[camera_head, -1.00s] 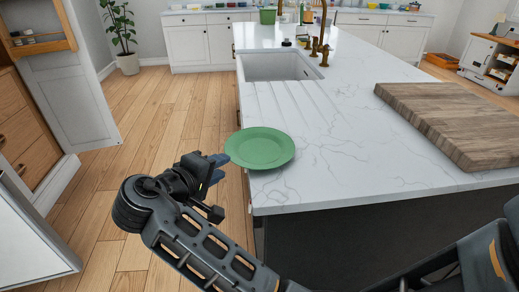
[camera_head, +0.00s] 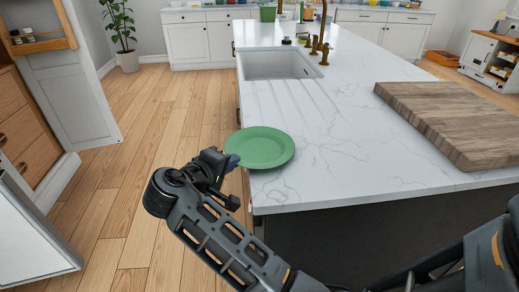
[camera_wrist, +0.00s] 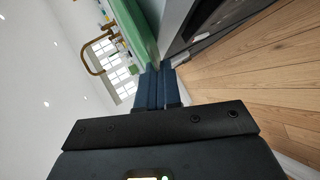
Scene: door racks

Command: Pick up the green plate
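The green plate (camera_head: 261,147) lies flat on the near left corner of the white marble counter, its left rim reaching the counter's edge. My gripper (camera_head: 231,161) is at the plate's left rim, coming from the left over the floor side. In the wrist view the plate (camera_wrist: 138,32) appears edge-on, and its rim runs to the tips of my blue fingers (camera_wrist: 157,80). The fingers are close together with the rim between their tips. The fingertips are partly hidden behind the wrist in the head view.
The marble counter (camera_head: 330,150) holds a thick wooden cutting board (camera_head: 455,120) at right. A sink (camera_head: 280,65) with a brass faucet (camera_head: 323,40) is farther back. The counter around the plate is clear. An open white cabinet door (camera_head: 75,90) stands at left, with free wooden floor between.

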